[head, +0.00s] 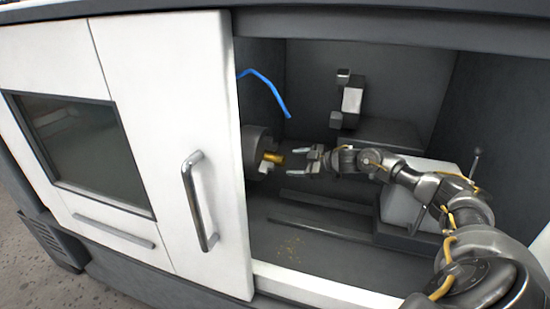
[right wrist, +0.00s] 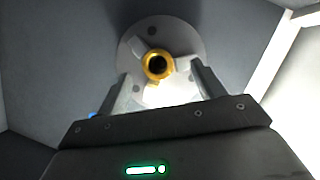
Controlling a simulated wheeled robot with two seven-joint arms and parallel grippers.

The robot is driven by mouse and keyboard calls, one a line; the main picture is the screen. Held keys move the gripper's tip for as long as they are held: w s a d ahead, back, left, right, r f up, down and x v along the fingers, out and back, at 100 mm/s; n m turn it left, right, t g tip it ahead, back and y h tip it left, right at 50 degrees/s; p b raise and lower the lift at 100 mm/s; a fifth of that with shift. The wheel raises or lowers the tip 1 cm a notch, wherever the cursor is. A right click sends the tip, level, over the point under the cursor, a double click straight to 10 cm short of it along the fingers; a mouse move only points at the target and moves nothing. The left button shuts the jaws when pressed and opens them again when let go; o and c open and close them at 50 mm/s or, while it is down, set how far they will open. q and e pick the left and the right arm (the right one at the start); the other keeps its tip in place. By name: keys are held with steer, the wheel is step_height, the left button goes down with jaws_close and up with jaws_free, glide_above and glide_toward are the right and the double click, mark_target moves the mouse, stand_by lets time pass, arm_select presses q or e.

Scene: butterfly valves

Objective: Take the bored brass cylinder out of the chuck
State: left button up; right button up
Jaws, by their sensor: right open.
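The brass cylinder (head: 274,158) sticks out to the right from the grey chuck (head: 254,146) inside the machine. In the right wrist view the brass cylinder (right wrist: 158,65) shows end-on as a gold ring with a dark bore, at the middle of the round chuck face (right wrist: 188,42) between its jaws. My right gripper (head: 312,160) is open and empty, a short way to the right of the cylinder's free end and apart from it. In the right wrist view its fingers (right wrist: 160,92) stand either side of and below the cylinder. My left gripper is not in view.
The white sliding door (head: 165,120) with its handle (head: 200,200) stands left of the opening, close to the chuck. A blue hose (head: 266,84) hangs above. A tool block (head: 350,100) stands behind. Brass chips (head: 290,248) lie on the machine floor.

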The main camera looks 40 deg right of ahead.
mark_target(279, 160)
steer(key=p+x, duration=0.1)
steer(key=x, duration=0.3)
steer(key=shift+w+d+r, duration=0.1)
steer(key=shift+w, duration=0.05)
steer(key=shift+d, duration=0.1)
steer(key=shift+c, duration=0.6)
jaws_close()
steer(key=shift+r, duration=0.2)
